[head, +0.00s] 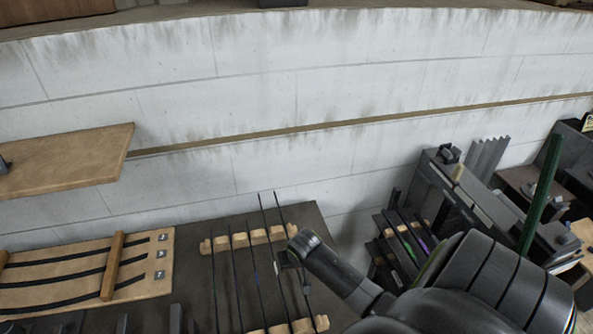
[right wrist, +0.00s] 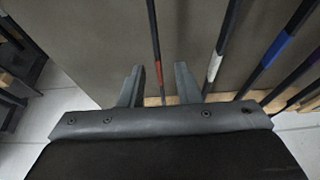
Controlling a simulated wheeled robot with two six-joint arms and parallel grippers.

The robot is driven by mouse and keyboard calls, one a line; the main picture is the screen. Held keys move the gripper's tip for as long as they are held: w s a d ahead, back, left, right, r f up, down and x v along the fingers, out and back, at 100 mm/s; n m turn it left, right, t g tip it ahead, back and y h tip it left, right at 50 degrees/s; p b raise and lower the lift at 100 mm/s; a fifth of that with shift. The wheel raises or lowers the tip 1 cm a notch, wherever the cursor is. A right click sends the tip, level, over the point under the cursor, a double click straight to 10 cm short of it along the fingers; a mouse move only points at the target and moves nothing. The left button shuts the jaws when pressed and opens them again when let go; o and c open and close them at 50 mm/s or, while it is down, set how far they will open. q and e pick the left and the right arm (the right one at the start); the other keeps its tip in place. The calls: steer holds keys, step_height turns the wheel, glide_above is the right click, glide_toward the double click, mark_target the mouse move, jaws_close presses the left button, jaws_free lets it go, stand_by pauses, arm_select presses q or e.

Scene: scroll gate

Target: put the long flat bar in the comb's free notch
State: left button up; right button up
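A wooden comb (head: 248,240) lies across the dark table, with several long thin dark bars (head: 237,275) running through its notches. A second wooden comb (head: 290,327) holds them nearer me. I cannot tell which bar is the flat one or which notch is free. My right gripper (head: 292,256) is over the right end of the far comb. In the right wrist view it is open (right wrist: 160,78), with a thin bar with a red mark (right wrist: 157,52) showing between its fingers. The left gripper is out of view.
A wooden board with black strips (head: 75,272) lies at the left, below a wooden shelf (head: 70,160). A dark rack with bars marked green and purple (head: 408,240) stands at the right, near a tall green post (head: 541,190). A white wall closes off the back.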

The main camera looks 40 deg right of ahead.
steer(key=b+v, duration=0.1)
steer(key=v, duration=1.6)
steer(key=shift+r, duration=0.2)
